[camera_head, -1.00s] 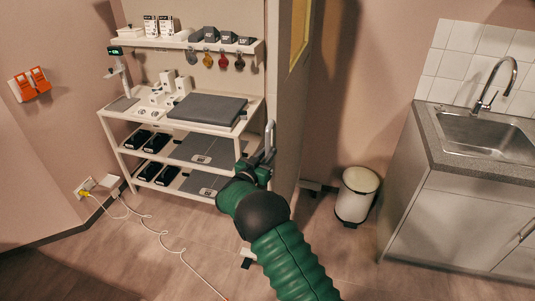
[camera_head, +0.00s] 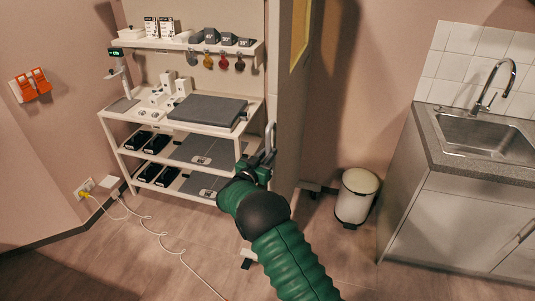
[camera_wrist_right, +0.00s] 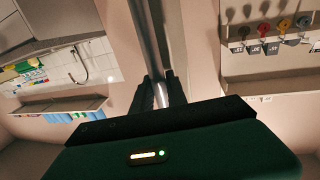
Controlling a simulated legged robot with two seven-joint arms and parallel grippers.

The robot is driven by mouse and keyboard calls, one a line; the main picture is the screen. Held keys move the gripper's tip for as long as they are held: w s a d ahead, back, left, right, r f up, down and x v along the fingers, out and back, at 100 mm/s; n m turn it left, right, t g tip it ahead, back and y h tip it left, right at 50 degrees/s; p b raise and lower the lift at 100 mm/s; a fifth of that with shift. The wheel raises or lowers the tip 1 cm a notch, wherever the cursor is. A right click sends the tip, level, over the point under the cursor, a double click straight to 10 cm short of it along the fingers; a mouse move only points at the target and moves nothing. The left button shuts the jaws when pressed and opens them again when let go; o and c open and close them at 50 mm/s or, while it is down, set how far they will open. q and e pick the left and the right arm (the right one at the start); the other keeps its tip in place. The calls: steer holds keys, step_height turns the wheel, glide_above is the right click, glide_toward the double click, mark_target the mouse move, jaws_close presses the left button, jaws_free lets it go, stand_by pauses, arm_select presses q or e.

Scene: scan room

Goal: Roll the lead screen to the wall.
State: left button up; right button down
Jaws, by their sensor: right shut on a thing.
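The lead screen (camera_head: 289,100) is a tall beige panel with a yellow-edged window at its top, standing upright right of the white shelf unit. A grey bar handle (camera_head: 270,136) is on its near edge. My right gripper (camera_head: 264,160) is shut on this handle. In the right wrist view the gripper's two dark fingers (camera_wrist_right: 153,92) close around the handle's grey bar (camera_wrist_right: 147,45), with the screen's panel (camera_wrist_right: 192,50) behind. A caster foot (camera_head: 310,186) shows at the screen's base. My left gripper is not in view.
A white shelf unit (camera_head: 128,160) with pads and boxes stands left of the screen. A white bin (camera_head: 356,196) and a sink cabinet (camera_head: 450,220) stand to the right. A white cable (camera_head: 160,233) lies on the floor at left, running from a wall socket.

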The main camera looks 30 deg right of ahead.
steer(key=shift+w+d+r, duration=0.25)
steer(key=shift+w+r, duration=0.1)
steer(key=shift+w, duration=0.05)
steer(key=shift+d+f, duration=0.1)
steer(key=shift+d, duration=0.1)
steer(key=c, duration=1.6)
jaws_free()
steer(key=shift+o, duration=1.4)
steer(key=shift+w+f, duration=0.25)
steer(key=shift+s, duration=0.2)
steer(key=shift+s+a, duration=0.2)
steer(key=shift+a, duration=0.15)
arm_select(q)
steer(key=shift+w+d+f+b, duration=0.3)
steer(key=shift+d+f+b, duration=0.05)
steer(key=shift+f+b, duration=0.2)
arm_select(e)
steer(key=v, duration=1.6)
